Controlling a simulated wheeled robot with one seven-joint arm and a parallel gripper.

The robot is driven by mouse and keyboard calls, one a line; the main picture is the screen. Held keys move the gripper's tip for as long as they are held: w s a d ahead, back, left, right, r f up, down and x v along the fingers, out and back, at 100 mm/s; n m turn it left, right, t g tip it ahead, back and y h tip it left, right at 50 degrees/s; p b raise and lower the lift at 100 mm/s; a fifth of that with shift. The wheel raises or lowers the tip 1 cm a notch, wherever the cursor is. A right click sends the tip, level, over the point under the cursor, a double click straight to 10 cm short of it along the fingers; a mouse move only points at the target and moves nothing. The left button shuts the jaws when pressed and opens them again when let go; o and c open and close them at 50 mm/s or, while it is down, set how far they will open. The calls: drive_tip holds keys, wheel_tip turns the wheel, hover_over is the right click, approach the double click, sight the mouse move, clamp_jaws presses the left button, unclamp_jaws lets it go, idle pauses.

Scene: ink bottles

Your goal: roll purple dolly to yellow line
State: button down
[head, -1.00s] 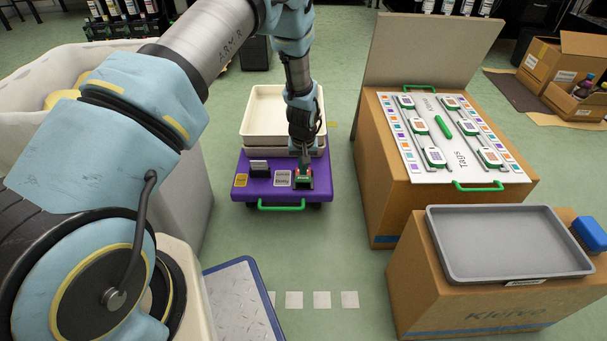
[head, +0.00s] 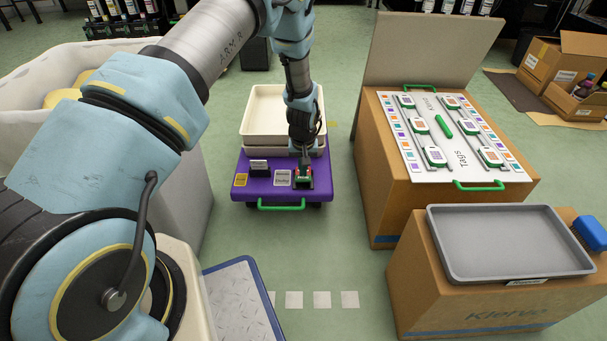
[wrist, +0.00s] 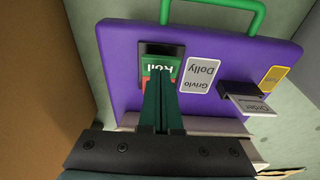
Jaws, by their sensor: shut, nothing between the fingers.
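The purple dolly (head: 246,190) stands on the green floor in the middle of the head view, with a green handle (head: 281,207) at its near edge. It carries cream trays (head: 262,104) at its far side. In the wrist view the dolly (wrist: 125,60) shows a green and red "Roll" switch (wrist: 168,66) in a dark housing, beside a "Grivlo Dolly" label (wrist: 202,75). My gripper (wrist: 160,98) is shut, with its fingertips at the switch; contact cannot be made out for sure. In the head view my gripper (head: 304,170) is above the dolly's right part. A short yellow line (head: 332,125) lies right of the trays.
A cardboard box with a tag board (head: 445,140) stands to the right. A grey tray (head: 510,245) sits on a nearer box. A white bin (head: 190,190) is at left. A blue-edged plate (head: 240,300) and pale floor squares (head: 322,300) lie in front.

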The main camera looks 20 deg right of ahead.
sight(303, 179)
drive_tip(key=shift+f+b, duration=0.35)
drive_tip(key=shift+f, duration=0.35)
drive_tip(key=shift+r, duration=0.1)
drive_tip(key=shift+r+p, duration=2.85)
drive_tip(key=shift+r, duration=0.6)
